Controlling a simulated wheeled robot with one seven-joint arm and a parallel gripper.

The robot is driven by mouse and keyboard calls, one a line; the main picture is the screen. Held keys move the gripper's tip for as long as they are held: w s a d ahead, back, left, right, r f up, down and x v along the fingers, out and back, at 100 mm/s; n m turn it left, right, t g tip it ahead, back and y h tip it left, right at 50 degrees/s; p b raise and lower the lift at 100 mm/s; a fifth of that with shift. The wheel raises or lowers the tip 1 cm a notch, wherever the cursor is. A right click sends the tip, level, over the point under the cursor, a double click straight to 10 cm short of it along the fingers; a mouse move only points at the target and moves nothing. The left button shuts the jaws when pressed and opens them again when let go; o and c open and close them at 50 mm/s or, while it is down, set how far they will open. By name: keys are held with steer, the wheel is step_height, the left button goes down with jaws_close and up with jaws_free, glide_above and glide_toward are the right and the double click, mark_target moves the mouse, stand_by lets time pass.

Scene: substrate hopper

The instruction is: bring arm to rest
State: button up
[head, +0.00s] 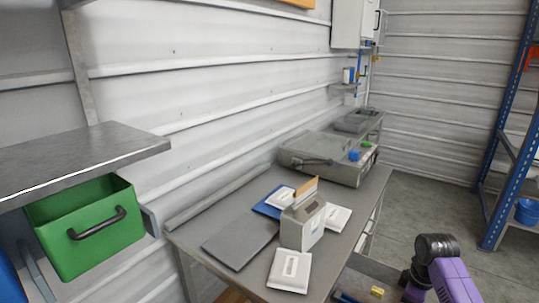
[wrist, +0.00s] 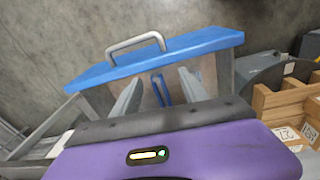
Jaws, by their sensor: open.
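My arm (head: 445,277) shows at the lower right of the head view as a purple link with a black joint, beside the bench; its gripper end is out of that view. In the wrist view my gripper (wrist: 160,78) has two grey fingers spread apart, with no object clearly held between them.
A green bin (head: 90,225) hangs at left. Blue shelving (head: 503,150) stands at right. Wooden boxes (wrist: 285,105) are right in the wrist view.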

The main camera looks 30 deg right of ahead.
steer(key=w+d+r+m+t+h, duration=0.2)
steer(key=w+r+m+t+h, duration=0.35)
steer(key=w, duration=0.55)
steer(key=w+a+r+m+t, duration=0.1)
steer(key=w+a+r+t, duration=0.15)
steer(key=a, duration=0.55)
steer(key=w+a+r+m+t, duration=0.15)
steer(key=a+r+t, duration=0.25)
steer(key=a, duration=0.5)
steer(key=s+a+r+n+t+y, duration=0.1)
steer(key=s+a+r+n+y, duration=0.1)
steer(key=s+a, duration=1)
steer(key=s+a+r+n+t+y, duration=0.1)
steer(key=s+a+y, duration=0.3)
steer(key=s+a, duration=0.9)
steer(key=s+r+n, duration=0.1)
steer(key=s, duration=0.7)
steer(key=shift+s+a, duration=0.2)
steer(key=shift+s, duration=0.15)
